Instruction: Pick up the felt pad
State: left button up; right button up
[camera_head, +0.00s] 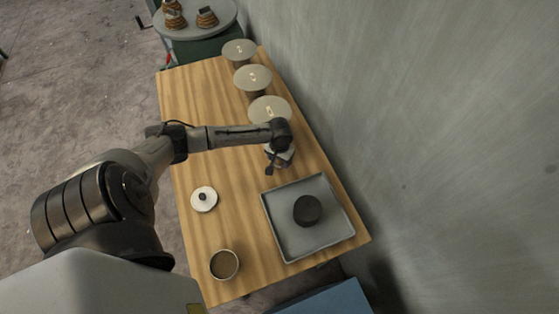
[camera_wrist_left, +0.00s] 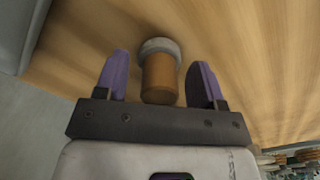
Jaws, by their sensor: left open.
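In the left wrist view, an upright-looking brown cylinder with a pale grey round end, apparently the felt pad (camera_wrist_left: 159,78), is on the wooden table between my left gripper's (camera_wrist_left: 159,72) purple fingers. The fingers are open, one on each side, with a gap to the cylinder. In the head view my left gripper (camera_head: 279,160) is over the table, just behind the grey tray; the pad cannot be made out there, hidden by the gripper and arm. My right gripper is not in view.
A grey square tray (camera_head: 278,238) holds a dark round block (camera_head: 307,209). A white disc with a dark knob (camera_head: 204,199) and a small round bowl (camera_head: 224,264) are at left. Three grey discs (camera_head: 253,77) line the wall side. The table's (camera_head: 200,100) far left is clear.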

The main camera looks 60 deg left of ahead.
pick_arm(q)
jog(key=c, duration=0.8)
jog(key=shift+r, duration=0.1)
jog(key=shift+r, duration=0.6)
notch_tip(320, 180, up, 3)
jog(key=shift+p, duration=0.5)
jog(key=w+d+r, duration=0.1)
jog(key=d+r, duration=0.1)
jog(key=d, duration=0.1)
jog(key=w+d+r, duration=0.2)
jog(key=d, duration=0.2)
jog(key=w+d+r, duration=0.1)
jog(key=d+r, duration=0.1)
jog(key=d, duration=0.1)
jog(key=shift+w+d+r+p, duration=0.3)
jog(key=shift+d+p, duration=0.1)
